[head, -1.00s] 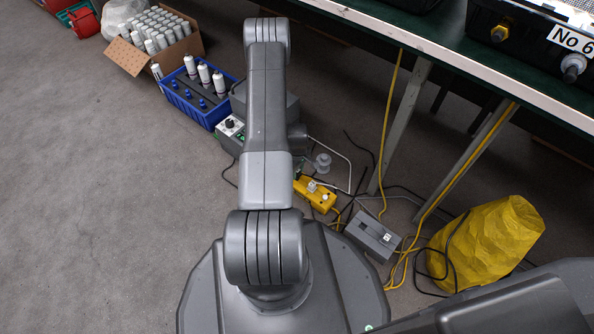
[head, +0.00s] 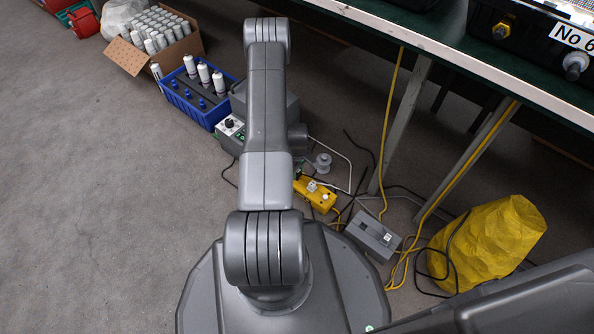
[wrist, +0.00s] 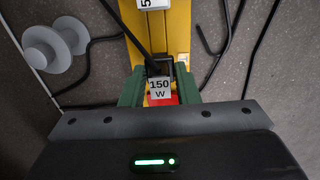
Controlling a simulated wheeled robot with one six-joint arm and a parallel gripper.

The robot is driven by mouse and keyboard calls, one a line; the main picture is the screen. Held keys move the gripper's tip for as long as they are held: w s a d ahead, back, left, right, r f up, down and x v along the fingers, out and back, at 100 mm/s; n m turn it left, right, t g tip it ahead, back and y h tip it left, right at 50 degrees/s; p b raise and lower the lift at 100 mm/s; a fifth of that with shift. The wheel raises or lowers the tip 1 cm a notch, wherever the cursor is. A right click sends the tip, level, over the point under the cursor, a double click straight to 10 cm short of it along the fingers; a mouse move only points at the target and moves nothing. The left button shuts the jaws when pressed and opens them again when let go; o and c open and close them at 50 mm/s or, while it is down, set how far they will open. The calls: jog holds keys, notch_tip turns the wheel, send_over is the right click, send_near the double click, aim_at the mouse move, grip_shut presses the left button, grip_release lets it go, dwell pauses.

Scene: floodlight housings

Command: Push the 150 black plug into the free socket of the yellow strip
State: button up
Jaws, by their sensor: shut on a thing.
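The yellow strip (wrist: 178,28) runs up from my gripper in the wrist view. In the head view the strip (head: 326,205) lies on the floor just right of my arm. My gripper (wrist: 160,92) has green fingers, shut on the 150 black plug (wrist: 160,66), which carries a white "150 W" tag (wrist: 160,88). The plug is over the strip, with its black cord leading up and left. I cannot tell whether it stands in the socket or above it, as tag and fingers hide its underside. A red part (wrist: 162,99) shows below the tag. The head view hides my gripper behind my arm.
A grey spool (wrist: 50,48) and loose black cables lie beside the strip. In the head view, a grey box (head: 373,235), a yellow sack (head: 490,243) and table legs stand to the right. A blue crate (head: 195,98) stands back left. The left floor is clear.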

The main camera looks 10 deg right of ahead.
jog(key=shift+f, duration=1)
jog(key=o, duration=1)
jog(key=shift+o, duration=0.2)
jog(key=shift+r+p, duration=1.45)
jog(key=shift+r, duration=2.1)
jog(key=shift+f, duration=0.1)
notch_tip(320, 180, down, 7)
jog(key=b, duration=0.3)
